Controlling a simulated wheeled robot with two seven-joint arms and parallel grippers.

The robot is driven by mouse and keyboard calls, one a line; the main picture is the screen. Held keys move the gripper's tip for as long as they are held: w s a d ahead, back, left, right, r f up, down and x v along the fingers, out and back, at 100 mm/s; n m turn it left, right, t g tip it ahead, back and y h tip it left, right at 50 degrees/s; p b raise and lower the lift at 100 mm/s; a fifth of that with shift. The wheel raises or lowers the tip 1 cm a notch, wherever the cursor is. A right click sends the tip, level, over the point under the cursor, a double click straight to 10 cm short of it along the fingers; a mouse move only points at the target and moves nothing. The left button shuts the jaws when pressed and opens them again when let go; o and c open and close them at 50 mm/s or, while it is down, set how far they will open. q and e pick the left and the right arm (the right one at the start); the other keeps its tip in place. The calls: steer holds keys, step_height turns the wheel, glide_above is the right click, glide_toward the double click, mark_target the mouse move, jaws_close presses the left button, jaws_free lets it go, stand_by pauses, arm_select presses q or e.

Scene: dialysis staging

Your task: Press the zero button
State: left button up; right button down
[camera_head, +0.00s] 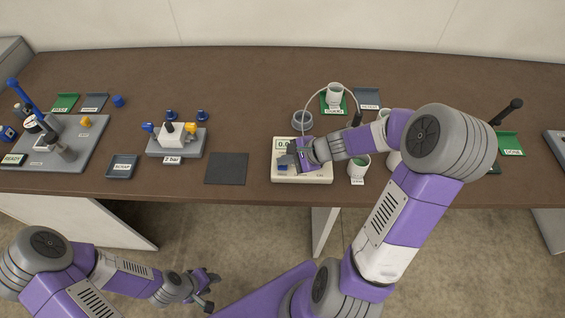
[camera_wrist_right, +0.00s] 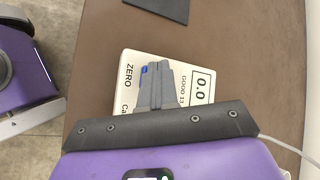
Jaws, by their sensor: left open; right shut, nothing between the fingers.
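The white meter box (camera_head: 318,172) stands near the table's front edge, with a display (camera_wrist_right: 201,84) reading 0.0. The ZERO label (camera_wrist_right: 129,74) shows on its face in the right wrist view. A blue button (camera_head: 283,167) is on the box, and its edge shows beside my fingers in the right wrist view (camera_wrist_right: 144,70). My right gripper (camera_head: 288,158) is shut and empty over the box, its fingertips close to the blue button. I cannot tell whether they touch it. My left gripper (camera_head: 210,290) is open and empty, in front of the table.
A dark mat (camera_head: 227,168) lies left of the box. A white cup (camera_head: 358,167) stands just right of it, and a grey ring-shaped holder (camera_head: 302,121) behind it. A pale cable (camera_head: 320,92) arches behind the box. A grey fixture (camera_head: 178,142) stands further left.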

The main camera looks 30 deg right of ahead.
steer(key=shift+r+p, duration=0.7)
steer(key=shift+r, duration=0.2)
step_height(320, 180, up, 5)
steer(key=p, duration=0.4)
stand_by(0.6)
